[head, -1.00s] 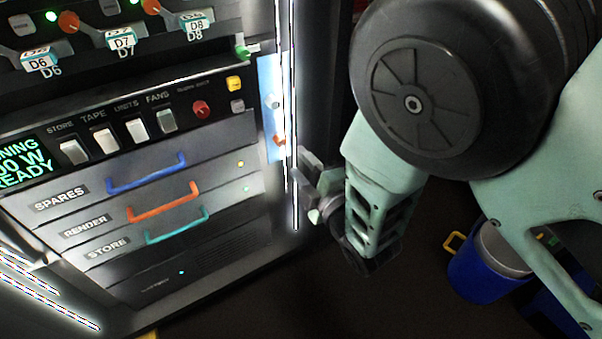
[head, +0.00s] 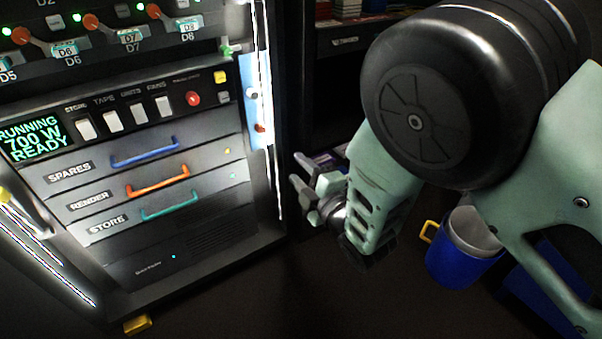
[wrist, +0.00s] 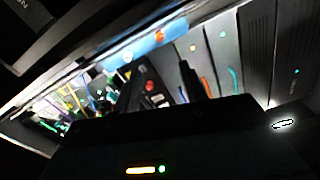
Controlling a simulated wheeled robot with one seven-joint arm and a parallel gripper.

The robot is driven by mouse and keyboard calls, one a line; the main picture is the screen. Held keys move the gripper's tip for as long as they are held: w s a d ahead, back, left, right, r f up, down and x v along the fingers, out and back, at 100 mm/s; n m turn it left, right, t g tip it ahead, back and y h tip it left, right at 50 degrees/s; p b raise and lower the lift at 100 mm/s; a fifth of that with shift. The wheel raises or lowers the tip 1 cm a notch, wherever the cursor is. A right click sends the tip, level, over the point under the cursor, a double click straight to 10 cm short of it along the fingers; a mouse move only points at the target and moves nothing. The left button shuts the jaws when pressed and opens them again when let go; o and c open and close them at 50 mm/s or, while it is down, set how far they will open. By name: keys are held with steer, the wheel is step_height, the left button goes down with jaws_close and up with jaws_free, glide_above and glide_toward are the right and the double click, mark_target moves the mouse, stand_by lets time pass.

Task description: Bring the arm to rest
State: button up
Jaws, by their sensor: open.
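My gripper (head: 301,172) is open and empty in the head view, at the end of my pale green arm. It is in the air just right of the rack's lit right edge, apart from it. In the wrist view my gripper (wrist: 160,88) shows as two dark fingers spread apart, with the rack's panel beyond them and nothing between them. My upper arm's large black joint fills the upper right of the head view.
The rack carries a display (head: 35,139) reading "RUNNING 700 W READY", white switches (head: 112,120) and a red button (head: 193,98). Drawers with blue (head: 145,155), orange (head: 158,184) and teal (head: 170,206) handles sit below, shut. A blue bucket (head: 460,262) stands at lower right. Dark floor lies between.

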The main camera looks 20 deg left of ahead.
steer(key=s+d+r+m+g+h, duration=0.2)
steer(key=d+r+m+g+h, duration=0.3)
steer(key=d+m, duration=0.4)
steer(key=s+d+r+m+g+h+p, duration=0.1)
steer(key=s+d+r+m+g+h, duration=0.25)
steer(key=s+d, duration=0.7)
steer(key=s+d+r+m+g+h+p, duration=0.1)
steer(key=s+d+r+m+g+h, duration=0.3)
steer(key=s+d, duration=0.7)
step_height(320, 180, up, 30)
steer(key=s+a+p, duration=0.1)
steer(key=p, duration=2.9)
steer(key=shift+a+m+t, duration=0.2)
steer(key=shift+m+t, duration=0.15)
steer(key=shift+m, duration=0.1)
steer(key=shift+f+h, duration=0.1)
steer(key=shift+h, duration=0.15)
